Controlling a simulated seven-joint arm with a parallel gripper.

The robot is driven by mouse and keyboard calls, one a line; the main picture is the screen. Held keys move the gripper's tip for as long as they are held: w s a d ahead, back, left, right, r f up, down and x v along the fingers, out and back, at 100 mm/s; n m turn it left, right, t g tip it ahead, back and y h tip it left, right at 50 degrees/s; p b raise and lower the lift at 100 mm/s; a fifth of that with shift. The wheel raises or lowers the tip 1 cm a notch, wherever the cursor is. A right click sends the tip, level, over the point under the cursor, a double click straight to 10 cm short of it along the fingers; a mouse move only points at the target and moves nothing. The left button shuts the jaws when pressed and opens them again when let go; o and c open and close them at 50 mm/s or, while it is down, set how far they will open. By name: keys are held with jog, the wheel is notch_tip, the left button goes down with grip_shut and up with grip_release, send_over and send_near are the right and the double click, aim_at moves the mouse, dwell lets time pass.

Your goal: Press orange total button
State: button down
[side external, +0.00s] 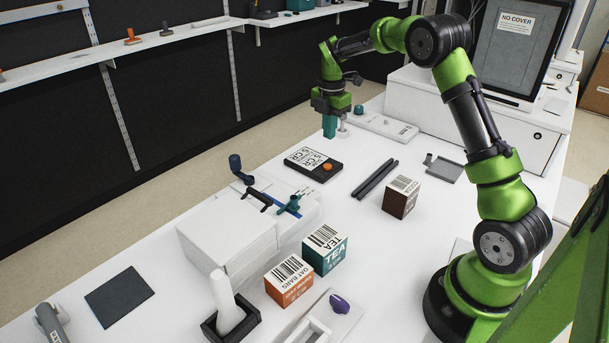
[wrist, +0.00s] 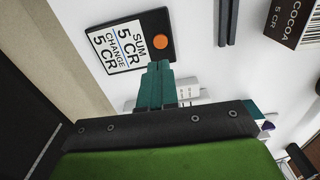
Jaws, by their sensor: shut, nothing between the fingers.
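The orange button (side external: 327,167) is a round disc on the dark total box (side external: 335,160), beside a white printed panel. In the wrist view the orange button (wrist: 160,42) lies just past the fingertips, and the dark box (wrist: 150,18) carries a panel reading "SUM 5 CR CHANGE 5 CR". My gripper (side external: 329,133) has teal fingers, shut and empty, pointing down above the table behind the box in the side view. In the wrist view my gripper (wrist: 158,66) shows its fingers together. The fingers appear apart from the button.
Two dark rods (side external: 374,178) and a brown cocoa box (side external: 401,197) lie right of the total box. A white barcoded unit (side external: 385,125) with a teal knob stands behind. Tea (side external: 325,249) and oat bars (side external: 289,281) boxes stand in front, near a white machine (side external: 235,235).

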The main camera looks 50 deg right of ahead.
aim_at(328, 165)
jog(key=shift+f, duration=4.1)
jog(key=shift+f, duration=0.65)
jog(key=shift+r, duration=2.75)
